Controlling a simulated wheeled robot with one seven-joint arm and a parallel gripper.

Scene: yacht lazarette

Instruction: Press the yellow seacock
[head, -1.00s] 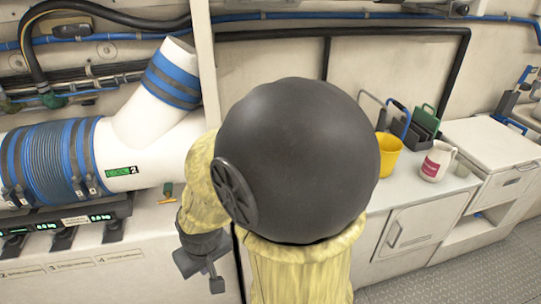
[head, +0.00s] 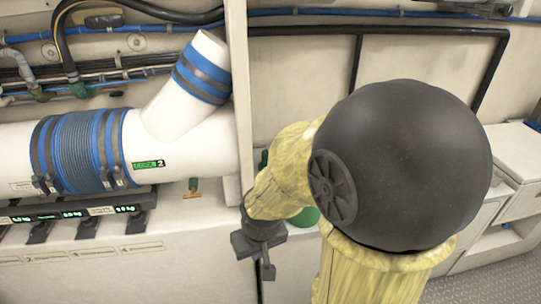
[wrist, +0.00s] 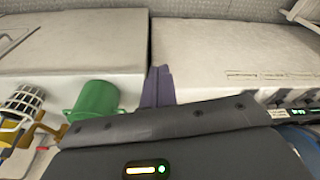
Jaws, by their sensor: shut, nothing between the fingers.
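In the wrist view my gripper's fingers (wrist: 157,85) are together and empty, pointing at the seam between two white units. A brownish-yellow fitting (wrist: 45,132) shows at lower left in the wrist view; I cannot tell whether it is the same valve.
A large white pipe (head: 190,152) with blue bands runs above the valve. Clamps and green-lit displays (head: 70,214) line the ledge at left. A green bucket (wrist: 95,110) stands left of the fingers in the wrist view. A white upright panel (head: 240,100) stands between valve and arm.

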